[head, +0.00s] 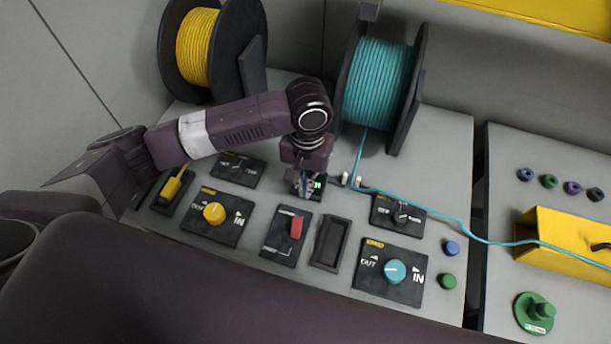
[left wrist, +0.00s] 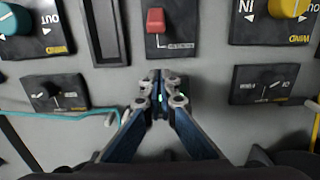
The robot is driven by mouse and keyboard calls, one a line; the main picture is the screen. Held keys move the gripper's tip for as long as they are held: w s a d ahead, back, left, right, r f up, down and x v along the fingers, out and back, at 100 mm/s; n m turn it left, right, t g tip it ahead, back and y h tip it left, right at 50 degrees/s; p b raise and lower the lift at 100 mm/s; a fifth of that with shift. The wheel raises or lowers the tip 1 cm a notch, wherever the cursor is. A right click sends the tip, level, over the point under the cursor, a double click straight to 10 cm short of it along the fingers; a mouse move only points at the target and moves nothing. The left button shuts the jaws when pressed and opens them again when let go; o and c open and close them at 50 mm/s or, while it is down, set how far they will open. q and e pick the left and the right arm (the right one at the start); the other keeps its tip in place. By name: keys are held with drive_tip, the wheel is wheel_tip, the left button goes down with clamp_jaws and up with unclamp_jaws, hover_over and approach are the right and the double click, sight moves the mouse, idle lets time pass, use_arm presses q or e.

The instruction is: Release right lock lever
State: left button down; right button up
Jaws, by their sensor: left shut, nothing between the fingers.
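My left gripper (head: 307,190) is shut and empty. It points down at the middle of the grey console (head: 455,130), over a small dark panel with a green-lit mark that it mostly hides. In the left wrist view its fingertips (left wrist: 160,85) meet just below the red lever panel. The red lever (head: 296,228) stands on its black plate, apart from the fingers, and shows in the left wrist view (left wrist: 155,20). A small black switch (head: 402,215) sits on the right panel, and another (head: 235,168) on the left. No label marks either as the right lock lever. My right gripper is out of view.
A teal cable (head: 440,216) runs from the teal spool (head: 376,82) past small pegs (head: 351,180) to a yellow box (head: 560,240). The yellow spool (head: 200,45) stands behind my left arm. A teal knob (head: 395,271) and yellow knob (head: 214,213) stick up in front.

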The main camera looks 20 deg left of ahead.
sight(296, 227)
use_arm(q)
wheel_tip(296, 227, down, 4)
drive_tip(key=shift+s+r, duration=0.1)
drive_tip(key=shift+r, duration=0.05)
drive_tip(key=s, duration=0.1)
drive_tip(key=s+r+p, duration=0.1)
drive_tip(key=s+p, duration=0.1)
drive_tip(key=shift+a+r, duration=0.1)
drive_tip(key=shift+r, duration=0.2)
drive_tip(key=shift+s, duration=0.4)
drive_tip(key=shift+w, duration=0.1)
drive_tip(key=shift+w, duration=0.1)
